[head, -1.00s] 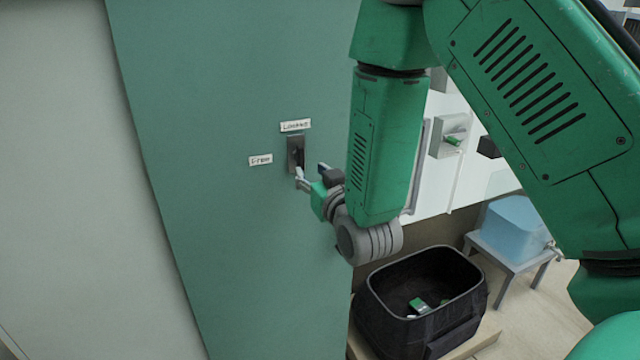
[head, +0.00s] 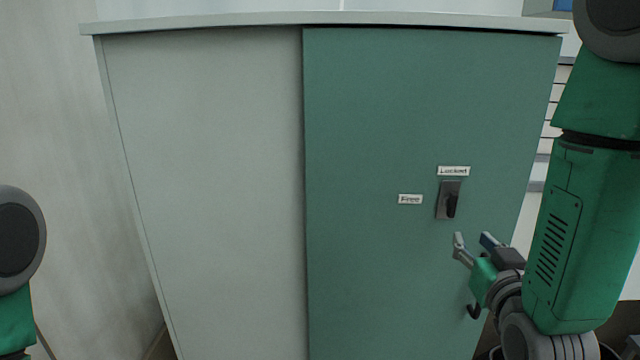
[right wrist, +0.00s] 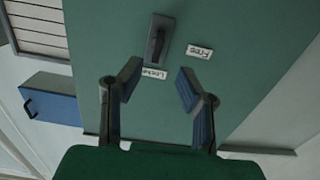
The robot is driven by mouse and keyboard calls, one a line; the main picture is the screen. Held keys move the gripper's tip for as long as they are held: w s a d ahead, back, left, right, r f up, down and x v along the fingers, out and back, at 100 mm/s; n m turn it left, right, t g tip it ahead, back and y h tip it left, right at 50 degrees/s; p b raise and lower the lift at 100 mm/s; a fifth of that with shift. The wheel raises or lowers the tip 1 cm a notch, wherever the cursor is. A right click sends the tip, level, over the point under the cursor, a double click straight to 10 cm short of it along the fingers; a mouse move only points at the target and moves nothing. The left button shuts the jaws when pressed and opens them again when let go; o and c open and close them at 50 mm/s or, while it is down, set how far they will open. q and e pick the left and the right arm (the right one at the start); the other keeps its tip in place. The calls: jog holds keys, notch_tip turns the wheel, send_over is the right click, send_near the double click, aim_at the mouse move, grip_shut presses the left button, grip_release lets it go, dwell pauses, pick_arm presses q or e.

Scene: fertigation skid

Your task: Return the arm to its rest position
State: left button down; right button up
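My right gripper (head: 475,242) is open and empty, in front of the green door (head: 370,120), just below and right of the latch (head: 449,200). There is a gap between the fingertips and the latch. The latch is a dark lever on a grey plate, with a "Locked" label (head: 453,171) above and a "Free" label (head: 410,199) to its left. In the right wrist view the two fingers (right wrist: 160,85) stand apart, and the latch (right wrist: 157,42) shows beyond them, untouched. My left gripper is out of view; only part of my left arm shows.
A pale panel (head: 205,180) stands left of the green door under a light top edge (head: 250,19). A dark hooked piece (head: 473,312) shows below the right gripper. A blue box with a dark handle (right wrist: 50,97) shows in the right wrist view.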

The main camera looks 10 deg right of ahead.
jog(key=s+a+f+n+g+y+b, duration=0.15)
jog(key=s+f+g, duration=0.3)
jog(key=f, duration=0.75)
jog(key=s+a+f+g+y, duration=0.15)
jog(key=s+f+g, duration=0.3)
jog(key=f, duration=0.75)
jog(key=s+a+f+g+b, duration=0.1)
jog(key=s+f+g, duration=0.2)
jog(key=s+f, duration=0.4)
jog(key=s+a+f+n+g+y, duration=0.1)
jog(key=s+a+f+g, duration=0.1)
jog(key=s+f+g, duration=0.2)
jog(key=s+f, duration=0.3)
jog(key=s, duration=0.5)
jog(key=shift+a+g+b, duration=0.25)
jog(key=shift+g+b, duration=0.05)
jog(key=shift+b, duration=0.05)
jog(key=shift+s+n, duration=0.1)
jog(key=shift+n, duration=0.15)
